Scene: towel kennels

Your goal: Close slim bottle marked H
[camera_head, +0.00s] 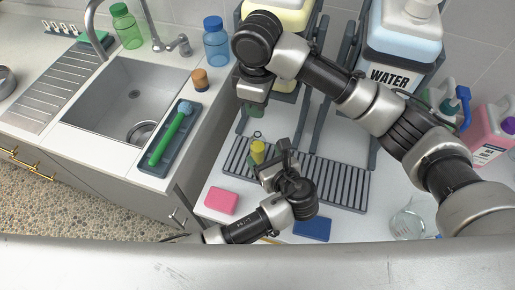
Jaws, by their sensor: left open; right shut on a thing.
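No letter H is readable on any bottle, so I cannot tell for sure which is the slim bottle. A small yellow thing (258,151), perhaps its top, stands at the dark slatted rack (340,182); its lower part is hidden. My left gripper (272,166) is open beside it, at its lower right; I cannot tell if they touch. My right gripper (253,98) is above and behind, pointing down. It is shut on a small dark green thing (251,109), perhaps a cap, mostly hidden by the fingers.
A pink sponge (221,201) and a blue pad (312,229) lie in front of the rack. A large WATER container (402,50) and a yellow one (286,18) stand behind. A glass flask (408,222) stands right. The sink (135,95) and green brush (172,138) are left.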

